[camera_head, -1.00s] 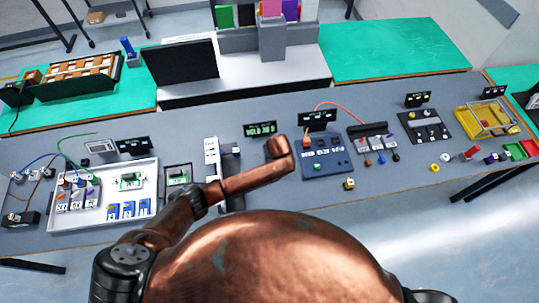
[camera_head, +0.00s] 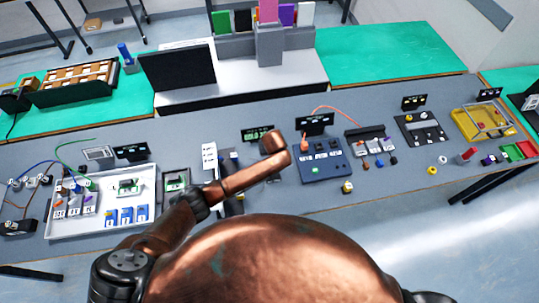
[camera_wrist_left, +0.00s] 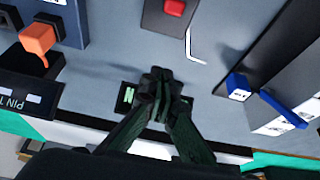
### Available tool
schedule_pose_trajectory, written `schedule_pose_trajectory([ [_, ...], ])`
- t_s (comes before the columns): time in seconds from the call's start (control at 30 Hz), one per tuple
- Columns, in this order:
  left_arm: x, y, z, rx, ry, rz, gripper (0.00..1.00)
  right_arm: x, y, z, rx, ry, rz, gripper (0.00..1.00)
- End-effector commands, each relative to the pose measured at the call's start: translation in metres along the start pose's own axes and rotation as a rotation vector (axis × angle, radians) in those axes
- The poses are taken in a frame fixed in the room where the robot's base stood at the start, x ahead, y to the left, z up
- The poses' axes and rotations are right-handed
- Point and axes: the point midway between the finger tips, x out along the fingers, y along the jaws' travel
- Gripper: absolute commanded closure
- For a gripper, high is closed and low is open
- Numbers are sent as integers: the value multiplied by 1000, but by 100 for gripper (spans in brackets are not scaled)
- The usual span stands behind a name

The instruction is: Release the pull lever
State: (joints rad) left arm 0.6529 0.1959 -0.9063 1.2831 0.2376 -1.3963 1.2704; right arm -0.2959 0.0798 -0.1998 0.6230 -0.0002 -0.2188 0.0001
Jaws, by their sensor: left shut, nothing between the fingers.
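My left gripper (camera_wrist_left: 160,85) is in the left wrist view, its two dark fingers together with nothing between them. It is in front of a small dark display with green marks (camera_wrist_left: 128,95). A red block on a grey box (camera_wrist_left: 175,8) is near the top edge, apart from the fingers. A blue handle (camera_wrist_left: 283,110) and a blue block (camera_wrist_left: 239,86) are at a dark and white module on the right, also apart. No label shows which part is the pull lever. In the head view my copper left wrist hides the fingers and the spot beneath. My right gripper is out of view.
An orange plug (camera_wrist_left: 38,40) is on a module left of the fingers. In the head view a blue panel (camera_head: 322,160) is right of my wrist, with a white tray (camera_head: 75,227) far left. A grey-white module (camera_head: 210,160) is close left. Bare table lies along the front edge.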

Motion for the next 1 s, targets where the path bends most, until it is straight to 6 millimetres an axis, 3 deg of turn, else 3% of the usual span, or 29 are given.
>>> schedule_pose_trajectory([
  [0.07, -4, 0, -11, -1, 0, 0, 100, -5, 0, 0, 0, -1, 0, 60],
  [0.6, -88, -3, 15, -5, 0, 1, 100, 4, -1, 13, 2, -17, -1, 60],
  [1.0, -98, -4, 17, -4, 1, -2, 100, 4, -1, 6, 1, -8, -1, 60],
])
